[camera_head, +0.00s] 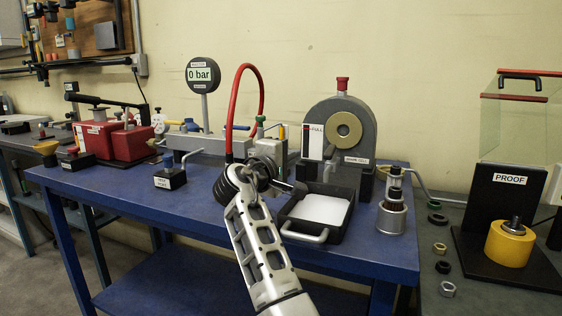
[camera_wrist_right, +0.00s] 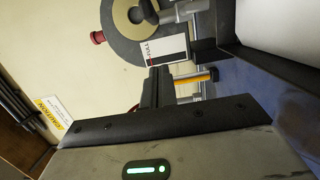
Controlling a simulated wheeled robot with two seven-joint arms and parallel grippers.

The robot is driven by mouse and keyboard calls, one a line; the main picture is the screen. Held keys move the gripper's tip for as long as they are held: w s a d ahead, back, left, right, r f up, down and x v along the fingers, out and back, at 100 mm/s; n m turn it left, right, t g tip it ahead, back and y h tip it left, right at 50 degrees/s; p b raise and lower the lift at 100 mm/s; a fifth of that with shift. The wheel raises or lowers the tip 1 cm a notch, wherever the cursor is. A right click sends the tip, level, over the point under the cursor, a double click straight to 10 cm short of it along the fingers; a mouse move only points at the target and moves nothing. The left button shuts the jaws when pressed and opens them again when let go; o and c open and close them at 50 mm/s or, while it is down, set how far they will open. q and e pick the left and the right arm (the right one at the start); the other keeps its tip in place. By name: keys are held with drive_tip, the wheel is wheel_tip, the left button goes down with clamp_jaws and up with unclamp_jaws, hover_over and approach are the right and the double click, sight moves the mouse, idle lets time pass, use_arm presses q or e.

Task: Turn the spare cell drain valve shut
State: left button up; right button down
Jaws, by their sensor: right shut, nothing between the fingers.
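The grey spare cell (camera_head: 362,118) stands at the back of the blue bench, with a bronze ring on its face and a red knob on top. It also shows turned sideways in the right wrist view (camera_wrist_right: 116,22). I cannot clearly make out its drain valve or whether that is open. A metal fitting (camera_head: 395,178) with a bent pipe stands at the cell's right, above a metal cup (camera_head: 391,217). My right gripper (camera_head: 298,187) is shut and empty, left of and in front of the cell, near the tray's back left corner; its dark fingers show in the wrist view (camera_wrist_right: 157,85). My left gripper is not visible.
A black tray (camera_head: 288,230) with a white liner and front handle lies before the cell. A red hose (camera_head: 236,95) arches behind my wrist. A gauge (camera_head: 201,73) reads 0 bar. The PROOF stand (camera_head: 508,178) is at right.

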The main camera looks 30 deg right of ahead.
sight(330, 157)
drive_tip(key=shift+s+d+p, duration=0.1)
drive_tip(key=shift+s+d, duration=0.15)
drive_tip(key=shift+d, duration=0.6)
drive_tip(key=shift+s+d+p, duration=0.1)
drive_tip(key=shift+s+d, duration=0.2)
drive_tip(key=shift+d, duration=0.5)
drive_tip(key=shift+s+d+p, duration=0.1)
drive_tip(key=shift+s+d, duration=0.15)
drive_tip(key=shift+d, duration=0.6)
